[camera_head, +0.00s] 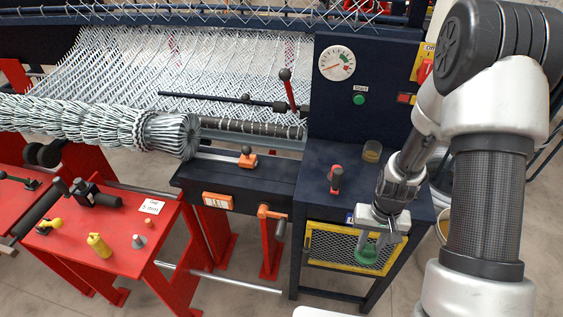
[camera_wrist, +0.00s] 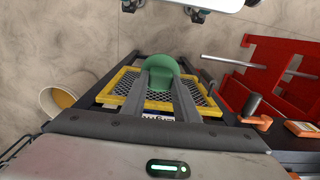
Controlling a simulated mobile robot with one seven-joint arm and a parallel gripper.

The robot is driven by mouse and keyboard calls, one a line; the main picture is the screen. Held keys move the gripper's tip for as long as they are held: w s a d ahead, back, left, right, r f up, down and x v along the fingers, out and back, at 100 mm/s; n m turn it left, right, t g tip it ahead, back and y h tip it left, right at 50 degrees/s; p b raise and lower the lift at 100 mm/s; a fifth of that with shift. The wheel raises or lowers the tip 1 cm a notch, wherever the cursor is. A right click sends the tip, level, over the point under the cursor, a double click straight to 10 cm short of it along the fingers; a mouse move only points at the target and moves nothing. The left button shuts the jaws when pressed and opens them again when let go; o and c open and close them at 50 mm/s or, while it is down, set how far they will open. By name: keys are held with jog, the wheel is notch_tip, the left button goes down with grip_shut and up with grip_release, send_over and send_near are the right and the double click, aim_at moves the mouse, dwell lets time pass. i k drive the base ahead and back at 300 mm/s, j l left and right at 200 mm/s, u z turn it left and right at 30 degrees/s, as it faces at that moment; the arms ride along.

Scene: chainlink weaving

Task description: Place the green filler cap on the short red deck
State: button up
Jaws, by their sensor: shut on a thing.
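My gripper (camera_head: 375,232) is shut on the green filler cap (camera_head: 367,255), which hangs below the fingers in front of the dark cabinet's yellow-framed mesh panel. In the wrist view the gripper fingers (camera_wrist: 165,82) close on the green cap (camera_wrist: 164,62), whose rounded end shows beyond them. A low red deck (camera_head: 122,224), which fits the short red deck, stands at the lower left in the head view, well apart from my gripper.
The dark cabinet top (camera_head: 310,180) carries a red-handled tool (camera_head: 336,179) and a small amber jar (camera_head: 372,151). An orange crank (camera_head: 271,213) and red legs (camera_head: 270,250) stand between cabinet and deck. The woven mesh roll (camera_head: 100,125) overhangs behind the deck. The deck's front right has bare room.

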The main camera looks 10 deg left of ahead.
aim_at(86, 233)
jog(key=k+j, duration=0.15)
jog(key=j, duration=0.2)
jog(key=k+j, duration=0.15)
jog(key=j, duration=0.2)
jog(key=k+j, duration=0.1)
jog(key=j, duration=0.25)
jog(key=k+j, duration=0.15)
jog(key=j, duration=0.2)
jog(key=k+j, duration=0.15)
jog(key=j, duration=0.2)
jog(key=k+j, duration=0.15)
jog(key=j, duration=0.2)
jog(key=k+j, duration=0.15)
jog(key=j, duration=0.65)
jog(key=k+j, duration=0.15)
jog(key=j, duration=0.35)
jog(key=i+j, duration=0.15)
jog(key=j, duration=0.15)
jog(key=i+j, duration=0.15)
jog(key=j, duration=0.2)
jog(key=i+j, duration=0.15)
jog(key=j, duration=0.15)
jog(key=i+j, duration=0.15)
jog(key=j, duration=0.15)
